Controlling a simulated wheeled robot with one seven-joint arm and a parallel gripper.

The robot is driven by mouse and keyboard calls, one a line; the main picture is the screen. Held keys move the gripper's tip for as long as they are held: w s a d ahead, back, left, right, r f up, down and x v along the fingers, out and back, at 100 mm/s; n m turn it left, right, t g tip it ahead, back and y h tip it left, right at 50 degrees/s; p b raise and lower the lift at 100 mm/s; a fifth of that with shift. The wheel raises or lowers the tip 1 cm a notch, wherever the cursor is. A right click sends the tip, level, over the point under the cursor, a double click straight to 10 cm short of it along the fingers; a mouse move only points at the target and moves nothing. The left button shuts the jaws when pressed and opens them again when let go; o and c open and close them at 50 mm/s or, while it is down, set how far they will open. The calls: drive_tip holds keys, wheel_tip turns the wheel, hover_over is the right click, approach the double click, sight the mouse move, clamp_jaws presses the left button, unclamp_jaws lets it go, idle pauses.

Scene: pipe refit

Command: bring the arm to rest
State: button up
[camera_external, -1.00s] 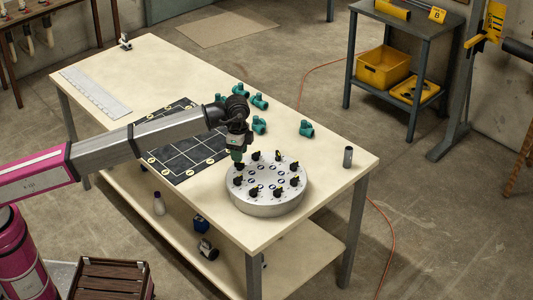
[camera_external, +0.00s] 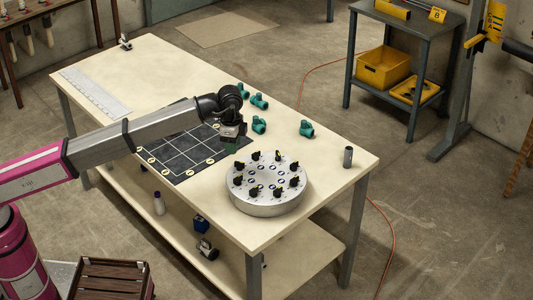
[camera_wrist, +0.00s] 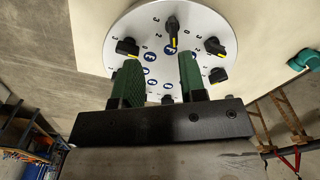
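My gripper (camera_external: 231,146) is above the table, over the right part of the dark gridded mat and up-left of the round valve disc. In the wrist view its two green fingers (camera_wrist: 158,82) stand apart with nothing between them, so it is open. The silver disc (camera_external: 268,206) lies on the table with several black knobs with yellow marks around its top. The disc also shows in the wrist view (camera_wrist: 112,38), beyond the fingertips. The gripper appears clear of the disc in the external view.
The table (camera_external: 200,65) holds the gridded mat (camera_external: 175,165), several green pipe fittings (camera_external: 306,129), a dark cylinder (camera_external: 348,157) and a white ruled strip (camera_external: 96,93). A shelf with yellow bins (camera_external: 383,68) stands at the back right. The far left tabletop is mostly clear.

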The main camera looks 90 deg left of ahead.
drive_tip(key=s+d+f, duration=0.7)
drive_tip(key=s+f, duration=0.5)
drive_tip(key=f, duration=0.2)
drive_tip(key=s+d+f+n, duration=0.1)
drive_tip(key=s+d+f, duration=0.6)
drive_tip(key=s+f, duration=0.4)
drive_tip(key=s+d+f+n, duration=0.1)
drive_tip(key=s+d+f, duration=0.6)
drive_tip(key=s+f, duration=0.5)
wheel_tip(320, 180, down, 5)
drive_tip(key=shift+s+r, duration=0.15)
drive_tip(key=shift+s, duration=0.2)
drive_tip(key=shift+d, duration=0.1)
